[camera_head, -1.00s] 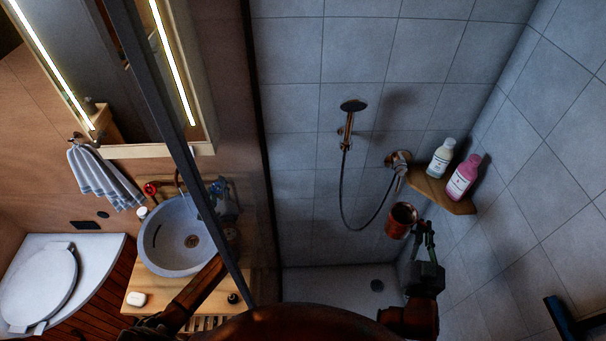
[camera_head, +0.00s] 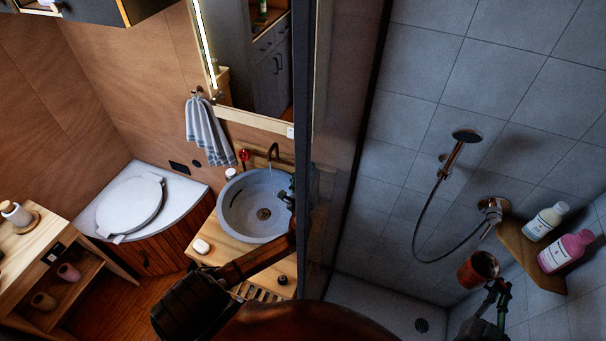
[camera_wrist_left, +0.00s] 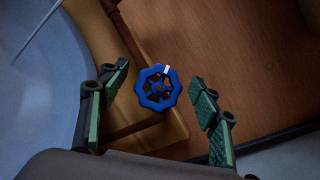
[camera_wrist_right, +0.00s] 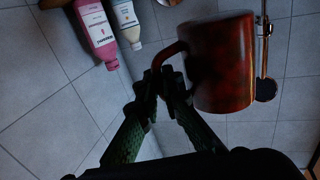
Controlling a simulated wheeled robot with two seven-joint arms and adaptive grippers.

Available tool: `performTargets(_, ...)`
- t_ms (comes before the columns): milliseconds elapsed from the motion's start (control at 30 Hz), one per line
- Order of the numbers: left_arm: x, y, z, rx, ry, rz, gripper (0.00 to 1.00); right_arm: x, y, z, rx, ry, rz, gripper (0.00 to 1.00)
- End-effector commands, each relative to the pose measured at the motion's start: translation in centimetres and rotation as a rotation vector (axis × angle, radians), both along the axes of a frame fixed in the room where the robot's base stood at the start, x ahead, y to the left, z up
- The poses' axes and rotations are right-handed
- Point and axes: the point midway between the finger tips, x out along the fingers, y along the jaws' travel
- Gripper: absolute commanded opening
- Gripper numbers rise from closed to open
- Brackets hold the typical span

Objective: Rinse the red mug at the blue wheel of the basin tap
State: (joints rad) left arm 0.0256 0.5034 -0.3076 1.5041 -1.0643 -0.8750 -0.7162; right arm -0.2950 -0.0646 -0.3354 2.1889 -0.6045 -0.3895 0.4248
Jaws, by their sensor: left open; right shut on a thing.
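The red mug (camera_head: 477,270) is in the shower area at the right of the head view. My right gripper (camera_head: 494,290) is shut on its handle; the mug fills the upper middle of the right wrist view (camera_wrist_right: 222,65). The blue wheel (camera_wrist_left: 146,100) shows in the left wrist view between the spread, open fingers of my left gripper (camera_wrist_left: 162,108), apparently untouched. In the head view the left gripper (camera_head: 287,194) is at the basin's right rim and the blue wheel is hidden. The tap (camera_head: 273,151) rises behind the round basin (camera_head: 236,208), with its red wheel (camera_head: 244,156) at left.
A dark upright partition edge (camera_head: 302,150) stands between the basin and the shower. A corner shelf (camera_head: 527,262) with a white bottle (camera_head: 545,222) and a pink bottle (camera_head: 566,251) is close to the mug. A shower hose (camera_head: 417,228) hangs at its left. A soap (camera_head: 201,246) lies on the counter.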

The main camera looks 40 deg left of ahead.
Motion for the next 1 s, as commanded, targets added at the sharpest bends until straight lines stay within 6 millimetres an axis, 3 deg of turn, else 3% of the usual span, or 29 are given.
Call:
performTargets(600, -8.5, -6.2, 1.3, -0.003, 0.001, 0.000, 0.58, 0.0, 0.0, 0.1, 0.001, -0.002, 0.000, 0.00)
performTargets(1000, -9.6, -7.0, 1.6, 0.000, -0.001, 0.001, 0.58, 0.0, 0.0, 0.1, 0.001, -0.003, 0.001, 0.00)
